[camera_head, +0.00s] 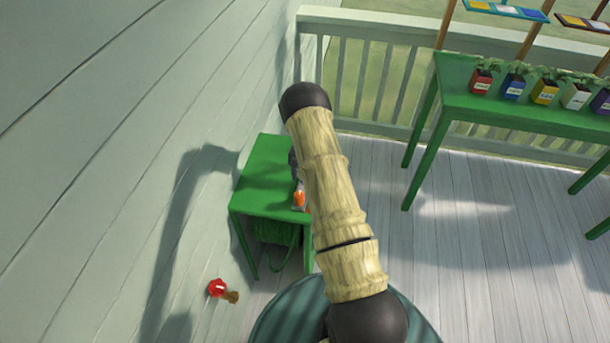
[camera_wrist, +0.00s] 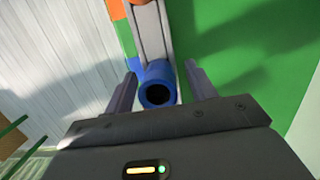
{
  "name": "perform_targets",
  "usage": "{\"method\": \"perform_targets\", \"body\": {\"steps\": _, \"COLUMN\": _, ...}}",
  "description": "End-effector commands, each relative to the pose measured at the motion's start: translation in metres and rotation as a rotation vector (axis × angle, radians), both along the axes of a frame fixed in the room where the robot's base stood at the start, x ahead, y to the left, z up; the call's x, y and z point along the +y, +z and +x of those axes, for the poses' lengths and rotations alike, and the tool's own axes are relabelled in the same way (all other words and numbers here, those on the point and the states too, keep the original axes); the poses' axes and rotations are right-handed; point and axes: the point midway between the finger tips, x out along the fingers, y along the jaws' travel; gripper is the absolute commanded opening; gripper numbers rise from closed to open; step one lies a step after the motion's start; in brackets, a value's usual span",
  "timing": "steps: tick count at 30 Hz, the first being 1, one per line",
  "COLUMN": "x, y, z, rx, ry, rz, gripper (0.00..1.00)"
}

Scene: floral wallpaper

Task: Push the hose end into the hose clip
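In the wrist view, a blue ring-shaped piece with a dark round hole (camera_wrist: 158,73) lies between the two fingers of my gripper (camera_wrist: 161,66). The fingers stand apart, with a visible gap on the right side of the blue piece. A grey strip (camera_wrist: 149,32) runs away from the blue piece, beside orange and green parts. I cannot tell whether the blue piece is the hose end or the hose clip. A small orange item (camera_head: 299,199) shows on the small green table (camera_head: 262,160), partly hidden by my arm.
A coiled green hose (camera_head: 274,234) hangs under the small table. A long green table (camera_head: 530,110) with several coloured plant pots stands at the right. The deck (camera_head: 470,250) between is clear.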

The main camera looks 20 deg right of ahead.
Motion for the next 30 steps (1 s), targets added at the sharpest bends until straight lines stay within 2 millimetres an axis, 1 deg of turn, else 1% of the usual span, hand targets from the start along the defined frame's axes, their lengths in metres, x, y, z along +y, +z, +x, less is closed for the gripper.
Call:
{"method": "perform_targets", "body": {"steps": 7, "x": 0.0, "y": 0.002, "z": 0.0, "rx": 0.0, "ry": 0.0, "rz": 0.0, "gripper": 0.56}}
{"method": "perform_targets", "body": {"steps": 11, "x": -0.001, "y": 0.013, "z": 0.002, "rx": -0.002, "ry": 0.0, "rz": 0.0, "gripper": 0.56}}
{"method": "perform_targets", "body": {"steps": 14, "x": -0.003, "y": 0.027, "z": 0.004, "rx": -0.004, "ry": 0.0, "rz": -0.002, "gripper": 0.56}}
{"method": "perform_targets", "body": {"steps": 17, "x": -0.004, "y": 0.046, "z": 0.007, "rx": -0.004, "ry": 0.0, "rz": -0.001, "gripper": 0.56}}
{"method": "perform_targets", "body": {"steps": 30, "x": -0.012, "y": 0.133, "z": 0.018, "rx": -0.004, "ry": 0.001, "rz": -0.001, "gripper": 0.56}}
